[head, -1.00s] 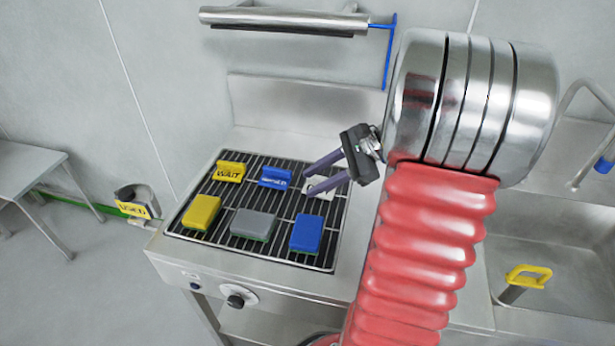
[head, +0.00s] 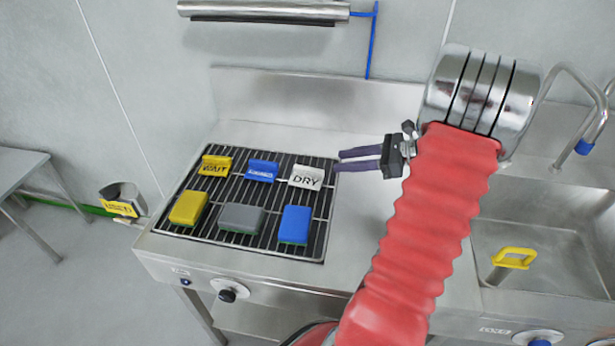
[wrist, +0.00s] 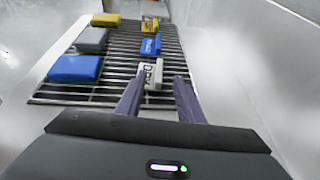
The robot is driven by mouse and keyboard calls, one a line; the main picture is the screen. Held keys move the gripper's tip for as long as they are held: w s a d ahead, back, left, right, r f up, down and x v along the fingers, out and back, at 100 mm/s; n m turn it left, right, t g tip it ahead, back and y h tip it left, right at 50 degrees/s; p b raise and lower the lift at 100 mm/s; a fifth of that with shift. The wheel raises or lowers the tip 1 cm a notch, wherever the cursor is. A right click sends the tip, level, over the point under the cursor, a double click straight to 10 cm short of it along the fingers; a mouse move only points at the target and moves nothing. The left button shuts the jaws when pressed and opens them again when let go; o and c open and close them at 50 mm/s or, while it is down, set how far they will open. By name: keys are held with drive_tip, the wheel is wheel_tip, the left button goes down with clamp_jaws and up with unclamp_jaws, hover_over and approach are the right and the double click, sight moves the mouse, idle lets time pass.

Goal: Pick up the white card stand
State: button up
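The white card stand (head: 307,176), marked DRY, stands at the back right of the black grill rack (head: 325,218). It also shows in the wrist view (wrist: 152,73), just beyond the fingertips and roughly between their lines. My gripper (head: 338,161) is open and empty, to the right of the white stand and pointing left at it. In the wrist view, the two purple fingers (wrist: 157,80) are apart, with a gap to the stand that I cannot measure.
A blue card stand (head: 261,171) and a yellow WAIT stand (head: 215,166) are left of the white one. Yellow (head: 188,208), grey (head: 241,217) and blue (head: 295,224) sponges lie in front. A sink (head: 530,250) is at the right. A steel roll (head: 262,10) hangs above.

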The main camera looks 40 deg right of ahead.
approach(300, 166)
drive_tip(key=x, duration=0.3)
drive_tip(key=shift+w+a, duration=0.1)
drive_tip(key=shift+a, duration=0.1)
drive_tip(key=shift+x, duration=2.6)
drive_tip(key=shift+f, duration=0.1)
clamp_jaws()
